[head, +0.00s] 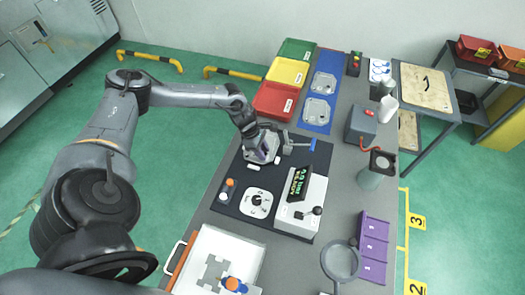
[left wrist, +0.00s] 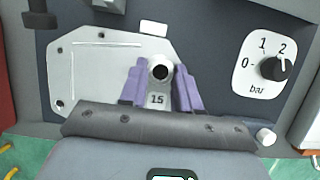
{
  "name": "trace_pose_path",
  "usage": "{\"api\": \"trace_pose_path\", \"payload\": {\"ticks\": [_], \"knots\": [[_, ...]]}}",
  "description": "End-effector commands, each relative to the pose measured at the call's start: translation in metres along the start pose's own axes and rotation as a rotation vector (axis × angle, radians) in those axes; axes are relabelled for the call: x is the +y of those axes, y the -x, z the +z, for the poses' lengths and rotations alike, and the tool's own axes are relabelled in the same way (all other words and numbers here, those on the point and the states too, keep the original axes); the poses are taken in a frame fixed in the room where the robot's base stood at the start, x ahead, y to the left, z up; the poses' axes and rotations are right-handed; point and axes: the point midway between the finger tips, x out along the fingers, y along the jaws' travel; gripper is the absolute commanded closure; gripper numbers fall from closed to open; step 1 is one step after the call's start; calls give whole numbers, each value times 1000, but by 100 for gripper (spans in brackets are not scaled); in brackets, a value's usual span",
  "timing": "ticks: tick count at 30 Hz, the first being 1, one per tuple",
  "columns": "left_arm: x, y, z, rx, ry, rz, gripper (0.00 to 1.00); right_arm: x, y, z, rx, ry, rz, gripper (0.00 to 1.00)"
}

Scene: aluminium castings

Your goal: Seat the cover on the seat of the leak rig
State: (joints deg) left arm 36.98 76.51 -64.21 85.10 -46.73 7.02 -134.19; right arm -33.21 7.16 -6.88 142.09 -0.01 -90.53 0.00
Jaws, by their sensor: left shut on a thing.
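The cover is a silvery cast plate with small holes along its edge; it shows in the left wrist view (left wrist: 95,72) and in the head view (head: 260,152). My left gripper (left wrist: 160,80) is shut with its purple fingers on either side of the cover's round boss, which is marked 15. In the head view this gripper (head: 262,150) is over the back of the dark leak rig board (head: 228,180). The rig's seat is hidden under the cover and gripper. I cannot tell whether the cover touches the rig. My right gripper is not in view.
The rig carries a pressure dial (head: 258,202), a grey unit with a lit display (head: 298,187) and a blue-handled part (head: 301,145) close right of the gripper. Red (head: 274,101), yellow and green trays stand behind. More castings lie on a blue mat (head: 322,98).

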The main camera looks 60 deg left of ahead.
Motion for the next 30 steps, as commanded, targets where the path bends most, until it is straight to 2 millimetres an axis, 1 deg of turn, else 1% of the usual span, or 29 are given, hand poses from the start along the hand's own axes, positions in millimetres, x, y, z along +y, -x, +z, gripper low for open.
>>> {"api": "trace_pose_path", "payload": {"ticks": [18, 30], "knots": [[1, 0, 0, -2, 0, 2, 100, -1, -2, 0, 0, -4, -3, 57], [1, -7, -2, -1, 0, 2, 100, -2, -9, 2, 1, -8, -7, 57]]}}
